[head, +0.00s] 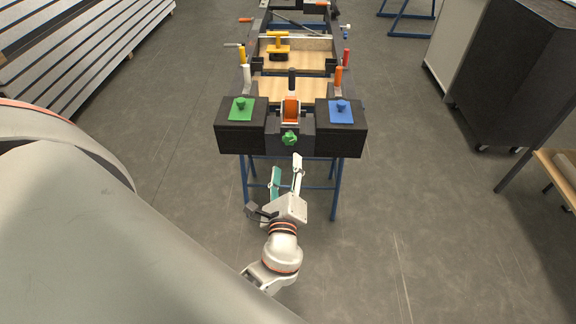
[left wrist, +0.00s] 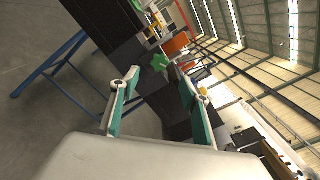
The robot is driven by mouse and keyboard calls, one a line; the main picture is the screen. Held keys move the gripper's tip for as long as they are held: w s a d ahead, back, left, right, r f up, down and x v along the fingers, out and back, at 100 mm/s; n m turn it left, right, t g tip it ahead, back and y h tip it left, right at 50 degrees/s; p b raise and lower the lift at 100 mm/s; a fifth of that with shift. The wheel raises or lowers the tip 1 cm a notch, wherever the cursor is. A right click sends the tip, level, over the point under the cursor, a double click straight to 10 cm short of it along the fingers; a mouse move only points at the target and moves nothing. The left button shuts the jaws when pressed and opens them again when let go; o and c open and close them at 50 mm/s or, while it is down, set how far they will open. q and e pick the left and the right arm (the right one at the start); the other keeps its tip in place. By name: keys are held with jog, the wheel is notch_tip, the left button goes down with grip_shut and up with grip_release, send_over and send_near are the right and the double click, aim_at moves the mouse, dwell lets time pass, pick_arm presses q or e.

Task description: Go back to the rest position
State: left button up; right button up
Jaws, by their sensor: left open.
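My left gripper (head: 286,174) is open and empty in the head view, in front of the near end of the container frame. Its two fingers point at the frame, and it is apart from the green knob (head: 290,138). In the left wrist view the spread fingers of the gripper (left wrist: 160,110) show with nothing between them, and the green knob (left wrist: 159,63) lies beyond them. My right gripper is in neither view.
The container frame carries two black boxes, one with a green plate (head: 241,109), one with a blue plate (head: 341,112). An orange part (head: 291,108) stands between them. Blue legs (head: 334,190) support the frame. A dark cabinet (head: 510,75) stands right.

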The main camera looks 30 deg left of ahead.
pick_arm(q)
jog(key=s+d+f+n+g+h, duration=0.2)
jog(key=s+f+n+h, duration=0.15)
jog(key=f, duration=0.35)
jog(key=s+d+f+n+g+h, duration=0.1)
jog(key=s+d+f+n+h, duration=0.2)
jog(key=f, duration=0.5)
jog(key=s+d+f+n+g+h, duration=0.1)
jog(key=s+d+f+n+h, duration=0.2)
jog(key=s+d+n+h, duration=0.2)
jog(key=shift+s+d+f+n+g, duration=0.5)
jog(key=shift+s+n, duration=1.2)
jog(key=shift+n, duration=0.75)
jog(key=shift+r, duration=0.1)
